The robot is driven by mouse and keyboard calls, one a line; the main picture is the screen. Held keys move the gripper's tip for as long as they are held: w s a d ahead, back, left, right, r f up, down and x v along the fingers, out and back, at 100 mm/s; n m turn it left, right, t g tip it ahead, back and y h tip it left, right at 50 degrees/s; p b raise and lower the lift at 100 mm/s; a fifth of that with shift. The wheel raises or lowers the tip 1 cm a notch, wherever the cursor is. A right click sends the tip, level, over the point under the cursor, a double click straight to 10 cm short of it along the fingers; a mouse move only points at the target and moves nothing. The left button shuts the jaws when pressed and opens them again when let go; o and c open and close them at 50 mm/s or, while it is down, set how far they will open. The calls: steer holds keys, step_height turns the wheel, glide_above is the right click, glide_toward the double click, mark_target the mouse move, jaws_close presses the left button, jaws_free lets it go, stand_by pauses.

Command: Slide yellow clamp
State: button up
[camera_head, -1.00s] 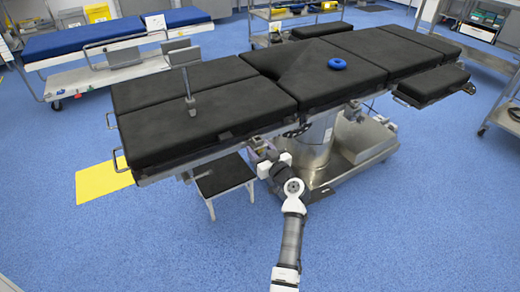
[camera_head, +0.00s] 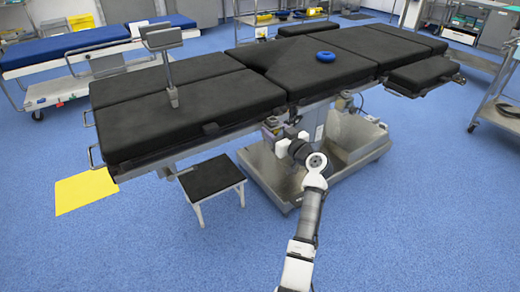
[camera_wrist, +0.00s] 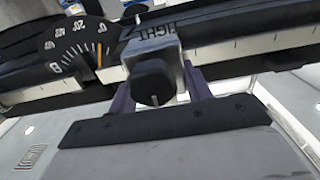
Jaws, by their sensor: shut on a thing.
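A grey metal clamp (camera_wrist: 183,52) with a black knob (camera_wrist: 152,80) sits on the table's side rail (camera_wrist: 235,52) in the wrist view. The clamp's visible faces look grey, and I see no clear yellow on it there. My gripper (camera_wrist: 160,90) is shut on the clamp, with one purple finger on each side of it. In the head view my gripper (camera_head: 274,130) is at the near side of the operating table (camera_head: 235,103), just below the padded top. The clamp is small there and hard to make out.
A black dial with a white scale (camera_wrist: 78,50) is left of the clamp. A black-topped step stool (camera_head: 212,177) stands below the table's near side, left of my arm. The table's metal base (camera_head: 265,175) is behind my arm. Blue floor in front is clear.

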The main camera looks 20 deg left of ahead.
steer(key=w+d+b, duration=0.1)
steer(key=w+b, duration=0.1)
steer(key=w+d+b, duration=0.2)
steer(key=shift+w+d+f, duration=0.2)
steer(key=shift+w+d, duration=0.05)
steer(key=shift+d, duration=0.05)
steer(key=shift+w+d+r+b, duration=0.15)
steer(key=shift+w+d+b, duration=0.2)
steer(key=shift+w+b, duration=0.1)
steer(key=shift+d+r, duration=0.1)
steer(key=shift+r, duration=0.05)
steer(key=shift+w+d, duration=0.1)
steer(key=o, duration=1.4)
steer(key=v, duration=1.3)
steer(key=shift+s+d, duration=0.2)
steer(key=shift+s, duration=0.05)
